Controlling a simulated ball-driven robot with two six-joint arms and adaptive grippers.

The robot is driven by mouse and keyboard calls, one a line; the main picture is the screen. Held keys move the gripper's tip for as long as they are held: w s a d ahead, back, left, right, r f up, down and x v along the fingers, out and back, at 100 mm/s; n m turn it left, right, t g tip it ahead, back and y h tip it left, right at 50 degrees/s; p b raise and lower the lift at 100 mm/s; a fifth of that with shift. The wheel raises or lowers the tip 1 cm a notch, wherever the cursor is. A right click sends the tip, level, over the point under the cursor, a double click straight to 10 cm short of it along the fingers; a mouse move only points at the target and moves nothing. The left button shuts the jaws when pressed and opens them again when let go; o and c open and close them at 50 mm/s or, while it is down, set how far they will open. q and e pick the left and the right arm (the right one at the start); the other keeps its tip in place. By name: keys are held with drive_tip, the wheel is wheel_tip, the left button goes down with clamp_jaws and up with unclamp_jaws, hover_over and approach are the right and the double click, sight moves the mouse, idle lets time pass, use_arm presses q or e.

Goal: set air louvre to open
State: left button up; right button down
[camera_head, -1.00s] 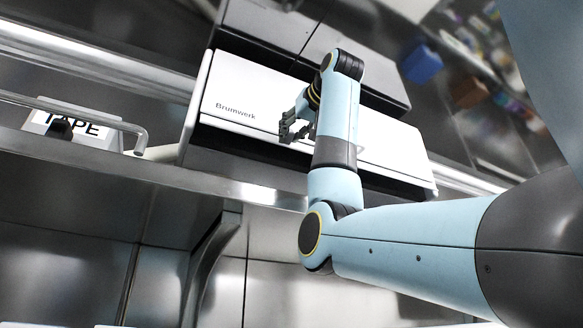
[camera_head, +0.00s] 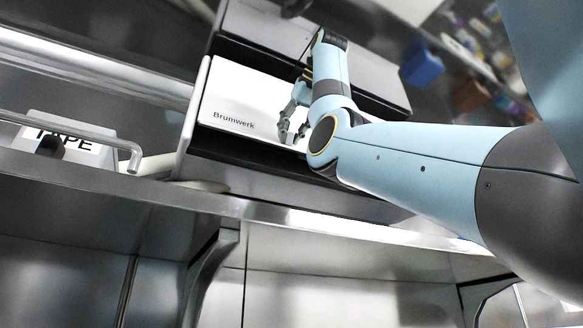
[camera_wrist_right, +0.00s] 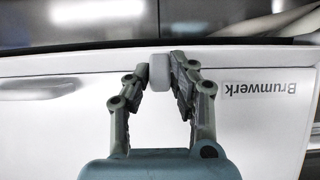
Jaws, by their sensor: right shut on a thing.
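A white unit marked Brumwerk (camera_head: 232,95) stands on a metal shelf, with a dark gap (camera_head: 235,148) along its lower front edge. My right gripper (camera_head: 290,136) is at that edge, to the right of the lettering. In the right wrist view, my right gripper (camera_wrist_right: 160,80) is shut on a small grey tab (camera_wrist_right: 159,72) at the edge of the white front (camera_wrist_right: 70,120). I cannot tell which part is the louvre or how far it is turned. My left gripper is not in view.
The metal shelf edge (camera_head: 270,212) runs below the unit. A blue bin (camera_head: 421,67) is at the back right.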

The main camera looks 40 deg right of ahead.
drive_tip(key=shift+r, duration=0.2)
idle(0.3)
drive_tip(key=c, duration=1.2)
unclamp_jaws()
drive_tip(key=shift+f, duration=0.1)
drive_tip(key=shift+o, duration=0.2)
drive_tip(key=shift+f, duration=0.1)
